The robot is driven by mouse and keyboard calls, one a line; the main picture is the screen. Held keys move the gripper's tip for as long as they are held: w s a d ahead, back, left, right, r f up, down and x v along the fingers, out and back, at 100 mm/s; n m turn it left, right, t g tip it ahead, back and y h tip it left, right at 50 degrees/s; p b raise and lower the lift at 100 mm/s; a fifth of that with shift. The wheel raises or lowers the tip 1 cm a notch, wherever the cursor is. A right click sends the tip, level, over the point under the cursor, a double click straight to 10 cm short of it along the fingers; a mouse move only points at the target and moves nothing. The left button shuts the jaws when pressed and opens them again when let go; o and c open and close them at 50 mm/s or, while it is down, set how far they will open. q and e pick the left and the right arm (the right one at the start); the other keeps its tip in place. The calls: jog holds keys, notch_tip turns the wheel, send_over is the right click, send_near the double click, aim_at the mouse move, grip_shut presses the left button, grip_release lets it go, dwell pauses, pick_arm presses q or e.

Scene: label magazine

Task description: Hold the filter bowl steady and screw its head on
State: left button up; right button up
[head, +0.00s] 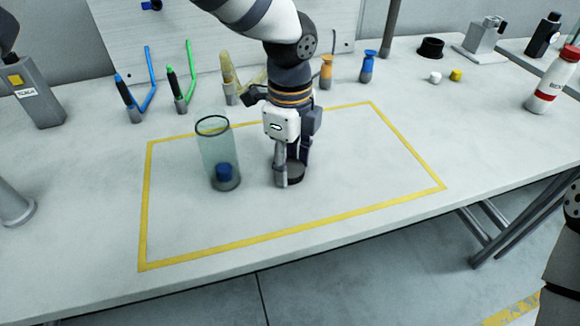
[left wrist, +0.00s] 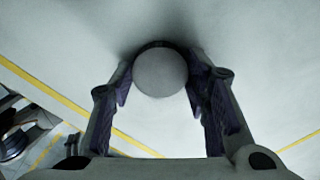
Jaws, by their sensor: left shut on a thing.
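The filter bowl (head: 208,152), a clear greenish cylinder with a dark rim and a blue piece inside, stands upright on the table within the yellow outline. Its top is open. My left gripper (head: 290,172) points down to the right of the bowl, apart from it. It is shut on a dark, short round part (head: 295,179), which looks like the filter head. In the left wrist view the part's round grey top (left wrist: 160,73) lies between the fingertips. It is at or close to the tabletop. I cannot see my right gripper.
A yellow outline (head: 143,210) marks the work area, mostly bare. Blue (head: 130,100) and green (head: 180,95) tools stand behind the bowl. A grey bottle (head: 38,95) stands at left, a red-capped white bottle (head: 550,85) at right. A black ring (head: 431,48) lies at the back.

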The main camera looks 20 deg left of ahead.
aim_at(290, 168)
pick_arm(q)
jog(key=shift+r, duration=0.1)
jog(key=shift+r, duration=0.35)
notch_tip(290, 168, up, 3)
jog(key=shift+f, duration=0.1)
jog(key=s+r+p, duration=0.2)
jog(key=s+r, duration=0.7)
jog(key=s, duration=0.5)
jog(key=shift+r, duration=0.15)
pick_arm(e)
jog(key=shift+t, duration=0.7)
jog(key=w+r, duration=0.3)
jog(key=shift+w, duration=0.1)
pick_arm(q)
jog(key=shift+a, duration=0.15)
